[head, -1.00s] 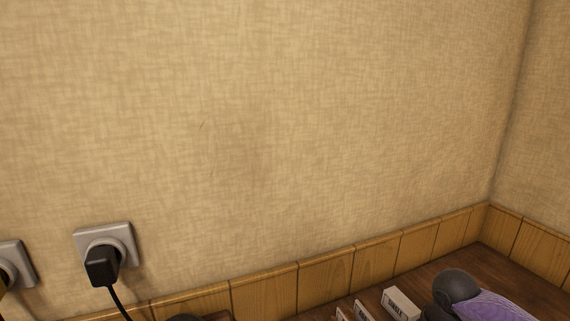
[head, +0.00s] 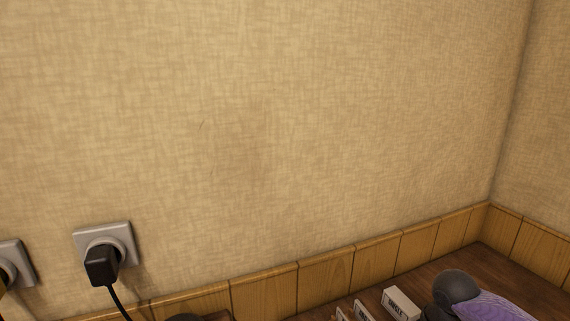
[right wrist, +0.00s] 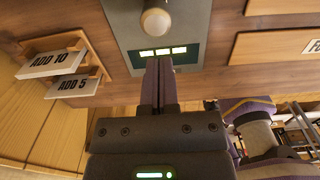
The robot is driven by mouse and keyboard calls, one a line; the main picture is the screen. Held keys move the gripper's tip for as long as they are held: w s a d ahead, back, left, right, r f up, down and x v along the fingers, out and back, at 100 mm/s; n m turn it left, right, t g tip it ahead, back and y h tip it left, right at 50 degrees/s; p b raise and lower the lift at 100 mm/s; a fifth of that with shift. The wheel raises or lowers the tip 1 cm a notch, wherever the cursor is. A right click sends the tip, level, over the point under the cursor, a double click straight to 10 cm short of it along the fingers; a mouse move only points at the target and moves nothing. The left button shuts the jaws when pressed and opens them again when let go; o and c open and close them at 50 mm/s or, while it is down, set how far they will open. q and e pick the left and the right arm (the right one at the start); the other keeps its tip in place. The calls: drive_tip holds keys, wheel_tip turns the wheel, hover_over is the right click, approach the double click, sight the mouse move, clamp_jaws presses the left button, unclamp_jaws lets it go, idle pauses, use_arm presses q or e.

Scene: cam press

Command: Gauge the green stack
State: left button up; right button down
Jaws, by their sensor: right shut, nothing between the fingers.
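No green stack can be made out in either view. My right gripper (right wrist: 159,80) is shut and empty in the right wrist view. Its fingertips lie, in the picture, just below a row of three lit pale windows (right wrist: 163,51) on a dark strip of a grey-green panel (right wrist: 190,20). I cannot tell whether they touch it. A round pale knob (right wrist: 155,22) sits above the windows. At the left are a white plate reading ADD 10 (right wrist: 50,62) and another reading ADD 5 (right wrist: 73,87), each on a wooden holder. My left gripper is not seen.
In the head view, bare wall fills most of the picture. A black plug (head: 101,267) with a cord sits in a wall socket (head: 122,236). Small white labelled blocks (head: 401,303) stand at the bottom right near my arm. A wooden board (right wrist: 275,46) lies right of the panel.

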drive_tip(key=shift+f+b, duration=1.1)
drive_tip(key=shift+f, duration=0.9)
drive_tip(key=shift+w+d+b, duration=0.2)
drive_tip(key=shift+d+b, duration=0.1)
drive_tip(key=shift+d, duration=0.25)
drive_tip(key=shift+w+d+b, duration=0.2)
drive_tip(key=shift+d+b, duration=0.1)
drive_tip(key=shift+d, duration=0.2)
drive_tip(key=shift+r, duration=0.1)
drive_tip(key=shift+s+a+r+p, duration=0.15)
drive_tip(key=shift+a+p, duration=0.3)
drive_tip(key=shift+p, duration=0.25)
drive_tip(key=shift+s+a, duration=0.1)
drive_tip(key=shift+a, duration=0.1)
drive_tip(key=shift+f, duration=0.2)
